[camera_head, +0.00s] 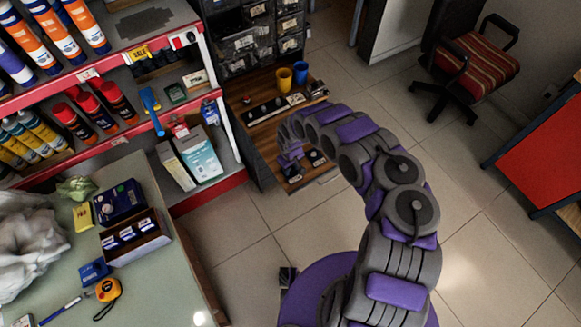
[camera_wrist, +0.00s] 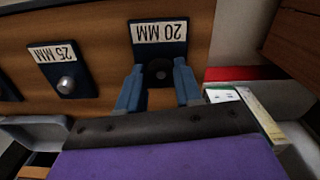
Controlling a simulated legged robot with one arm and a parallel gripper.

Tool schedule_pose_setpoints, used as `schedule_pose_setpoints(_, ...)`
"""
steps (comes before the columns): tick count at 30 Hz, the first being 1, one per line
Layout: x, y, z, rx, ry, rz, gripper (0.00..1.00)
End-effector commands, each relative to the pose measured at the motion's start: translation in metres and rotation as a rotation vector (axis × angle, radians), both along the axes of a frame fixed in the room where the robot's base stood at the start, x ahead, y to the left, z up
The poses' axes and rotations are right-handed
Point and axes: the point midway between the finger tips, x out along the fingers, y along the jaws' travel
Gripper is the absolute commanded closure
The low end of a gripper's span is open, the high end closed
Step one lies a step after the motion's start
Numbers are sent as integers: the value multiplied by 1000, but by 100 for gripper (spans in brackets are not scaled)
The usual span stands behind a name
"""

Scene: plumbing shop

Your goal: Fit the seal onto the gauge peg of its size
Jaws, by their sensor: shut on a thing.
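In the wrist view my gripper (camera_wrist: 158,78) has its two blue-grey fingers on either side of a dark round seal (camera_wrist: 158,71), shut on it. The seal is right in front of the dark plate marked 20 MM (camera_wrist: 159,33), whose label appears upside down. The seal hides the 20 MM peg, and I cannot tell whether it is around the peg or only before it. A dark plate marked 25 MM (camera_wrist: 66,67) stands to the left with a bare silver peg (camera_wrist: 66,84). In the head view my gripper (camera_head: 290,154) is small at the wooden unit, its grip unclear.
A white-and-green box (camera_wrist: 246,106) is close right of my gripper in the wrist view. A stocked shelf stands left; open tiled floor (camera_head: 480,235) lies right.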

Motion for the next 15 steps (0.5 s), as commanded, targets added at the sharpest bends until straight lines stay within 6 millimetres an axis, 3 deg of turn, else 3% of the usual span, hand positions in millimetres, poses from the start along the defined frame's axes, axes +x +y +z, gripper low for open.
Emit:
schedule_pose_setpoints(5, 0, 0, -4, 0, 0, 0, 93)
schedule_pose_setpoints(6, 0, 0, -4, 0, 0, 0, 64)
schedule_pose_setpoints(9, 0, 0, -3, 0, 0, 0, 55)
schedule_pose_setpoints(15, 0, 0, -3, 0, 0, 0, 55)
